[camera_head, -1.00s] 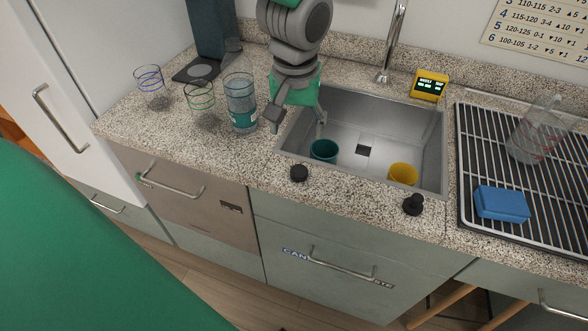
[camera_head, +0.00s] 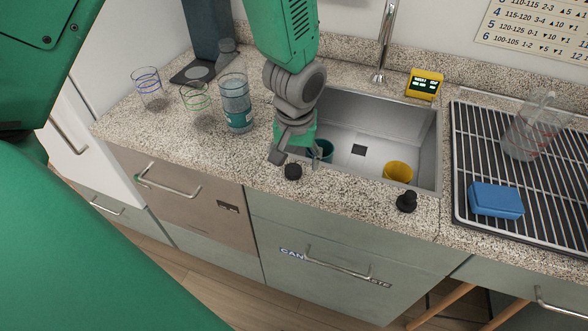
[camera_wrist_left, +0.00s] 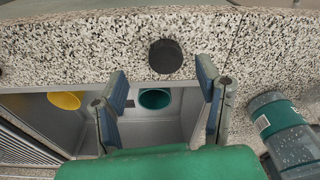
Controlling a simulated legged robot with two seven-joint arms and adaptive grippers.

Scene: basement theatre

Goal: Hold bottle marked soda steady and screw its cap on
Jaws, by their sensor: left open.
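A clear bottle with a teal label (camera_head: 236,98) stands upright on the counter left of the sink; its marking is too small to read. It also shows in the left wrist view (camera_wrist_left: 277,122), at the right edge. A round black cap (camera_head: 293,172) lies on the counter's front strip, apart from the bottle; it also shows in the left wrist view (camera_wrist_left: 166,56). My left gripper (camera_head: 297,158) is open and empty, pointing down just behind the cap. In the left wrist view the cap appears just beyond the gap between its fingertips (camera_wrist_left: 162,80). My right gripper is not in view.
The sink (camera_head: 350,130) holds a teal cup (camera_head: 325,149) and a yellow cup (camera_head: 398,172). Two ringed glasses (camera_head: 147,84) (camera_head: 196,98) stand left of the bottle. A black knob-like item (camera_head: 407,202) stands near the front edge. A blue sponge (camera_head: 496,199) lies on the rack.

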